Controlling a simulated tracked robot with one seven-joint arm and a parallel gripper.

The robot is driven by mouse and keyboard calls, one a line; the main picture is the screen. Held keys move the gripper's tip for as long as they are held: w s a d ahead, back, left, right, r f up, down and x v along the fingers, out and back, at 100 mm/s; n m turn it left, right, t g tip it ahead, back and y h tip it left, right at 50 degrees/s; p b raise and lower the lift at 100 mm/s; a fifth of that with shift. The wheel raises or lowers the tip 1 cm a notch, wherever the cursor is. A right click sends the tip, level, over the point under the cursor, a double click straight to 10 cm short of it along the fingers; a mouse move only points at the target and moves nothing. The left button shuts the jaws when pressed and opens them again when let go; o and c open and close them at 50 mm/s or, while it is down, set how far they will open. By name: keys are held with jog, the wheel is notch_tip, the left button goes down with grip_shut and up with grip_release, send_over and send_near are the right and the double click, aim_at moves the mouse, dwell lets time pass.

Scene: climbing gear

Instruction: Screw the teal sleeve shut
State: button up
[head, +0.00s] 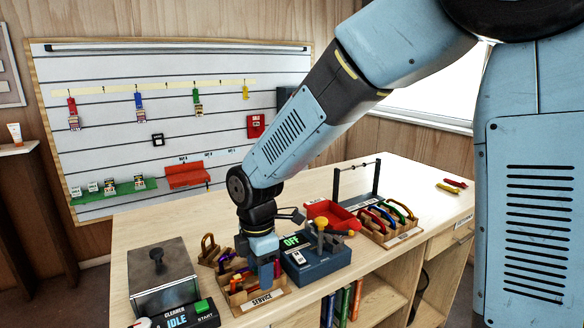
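My gripper (266,282) points down into the wooden tray labelled SERVICE (263,300) at the front of the bench. Its fingers are small and partly mixed with the things in the tray, so I cannot tell whether they are open or shut, or on what. Small orange, red and purple pieces (237,282) show in the tray beside my gripper. I cannot make out a teal sleeve; it may be hidden behind my gripper or too small to see.
A blue device reading OFF (318,262) stands just right of my gripper. A rack of coloured carabiners (390,236) and a red bin (333,215) are farther right. A lidded metal box (162,285) and a cleaner panel reading IDLE (185,316) stand left. The bench's back left is clear.

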jog(key=shift+r, duration=0.7)
jog(key=shift+w, duration=0.1)
jog(key=shift+w+a, duration=0.55)
jog(key=shift+w, duration=0.3)
jog(key=shift+f, duration=0.1)
jog(key=shift+s+d+f, duration=0.15)
jog(key=shift+s+f, duration=0.1)
jog(key=shift+f, duration=0.45)
jog(key=shift+s+d+f, duration=0.15)
jog(key=shift+s+f, duration=0.05)
jog(key=shift+f, duration=0.45)
jog(key=shift+s+d, duration=0.3)
jog(key=shift+s, duration=0.25)
